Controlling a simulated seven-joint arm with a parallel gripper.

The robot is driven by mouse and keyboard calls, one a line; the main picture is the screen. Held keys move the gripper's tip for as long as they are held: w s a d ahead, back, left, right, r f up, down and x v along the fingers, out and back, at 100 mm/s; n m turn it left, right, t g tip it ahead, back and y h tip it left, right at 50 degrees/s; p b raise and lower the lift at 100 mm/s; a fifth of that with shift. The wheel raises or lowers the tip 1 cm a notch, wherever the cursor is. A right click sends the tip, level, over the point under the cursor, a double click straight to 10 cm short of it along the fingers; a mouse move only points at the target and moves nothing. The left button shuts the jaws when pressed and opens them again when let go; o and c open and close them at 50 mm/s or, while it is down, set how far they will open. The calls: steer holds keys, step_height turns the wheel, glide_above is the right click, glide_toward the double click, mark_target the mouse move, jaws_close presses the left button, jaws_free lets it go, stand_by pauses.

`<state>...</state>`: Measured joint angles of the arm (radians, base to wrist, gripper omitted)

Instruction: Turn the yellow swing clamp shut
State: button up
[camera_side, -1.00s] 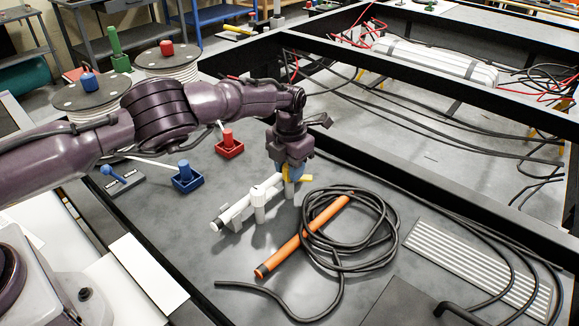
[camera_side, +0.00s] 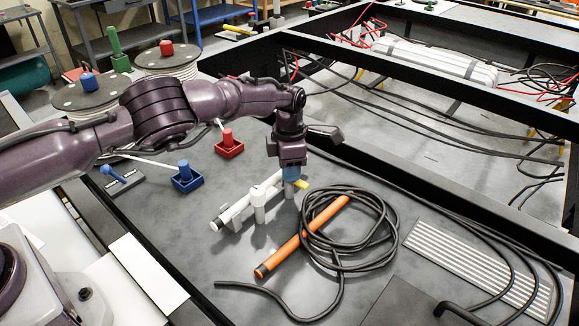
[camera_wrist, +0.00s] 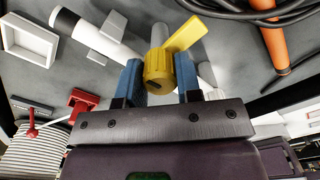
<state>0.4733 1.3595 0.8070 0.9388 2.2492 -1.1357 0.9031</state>
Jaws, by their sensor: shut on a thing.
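The yellow swing clamp (camera_wrist: 185,36) has a round ribbed hub and a flat lever. In the wrist view, the blue fingers of my gripper (camera_wrist: 158,75) are shut on the hub from both sides, with the lever pointing up and right. In the side view, only the lever tip of the clamp (camera_side: 302,184) shows, right of my gripper (camera_side: 291,176); the hub is hidden. The clamp is at the far end of a white pipe fitting (camera_side: 238,209), which also shows in the wrist view (camera_wrist: 117,47).
An orange tube (camera_side: 290,248) and a coil of black cable (camera_side: 345,262) lie just right of the fitting. A blue box (camera_side: 187,181) and a red box (camera_side: 229,149) with posts stand behind left. A dark frame beam (camera_side: 440,190) runs along the right.

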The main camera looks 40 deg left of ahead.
steer(key=shift+r, duration=0.15)
steer(key=o, duration=0.9)
steer(key=shift+o, duration=0.2)
step_height(320, 180, up, 13)
